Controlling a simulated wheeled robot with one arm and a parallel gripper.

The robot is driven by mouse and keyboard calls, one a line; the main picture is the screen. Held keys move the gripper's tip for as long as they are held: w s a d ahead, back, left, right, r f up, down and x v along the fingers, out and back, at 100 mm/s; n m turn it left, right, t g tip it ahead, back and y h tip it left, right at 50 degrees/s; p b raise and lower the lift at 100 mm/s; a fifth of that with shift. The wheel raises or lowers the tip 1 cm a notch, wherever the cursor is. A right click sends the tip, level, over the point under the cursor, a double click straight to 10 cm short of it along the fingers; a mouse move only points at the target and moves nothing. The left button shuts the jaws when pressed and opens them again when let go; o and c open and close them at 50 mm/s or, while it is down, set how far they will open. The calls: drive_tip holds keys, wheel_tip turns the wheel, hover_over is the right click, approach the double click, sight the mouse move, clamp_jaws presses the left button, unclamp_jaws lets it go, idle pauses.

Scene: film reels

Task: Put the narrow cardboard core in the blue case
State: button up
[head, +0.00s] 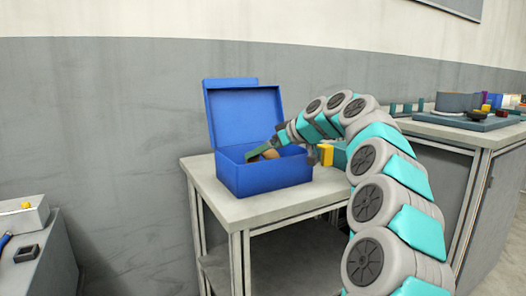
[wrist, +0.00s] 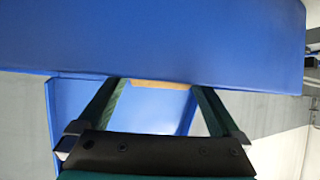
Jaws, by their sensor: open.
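The blue case (head: 262,178) stands on a small table with its lid raised at the back. Its blue panels also fill much of the wrist view (wrist: 180,40). My gripper (head: 264,150) reaches in over the case's right side, its green fingers at the opening. A tan-brown piece, which looks like the cardboard core (head: 270,154), shows at the fingers inside the case opening. In the wrist view a tan strip of it (wrist: 165,83) lies between the open fingertips (wrist: 160,87). Most of it is hidden, and I cannot tell whether it touches the case floor.
The small table (head: 240,215) has bare room in front of the case. A yellow block-like thing (head: 326,154) shows beside my arm, right of the case. A counter (head: 460,133) at the right bears several items. A grey surface at lower left holds a small dark box (head: 27,253).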

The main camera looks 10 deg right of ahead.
drive_tip(key=v, duration=1.2)
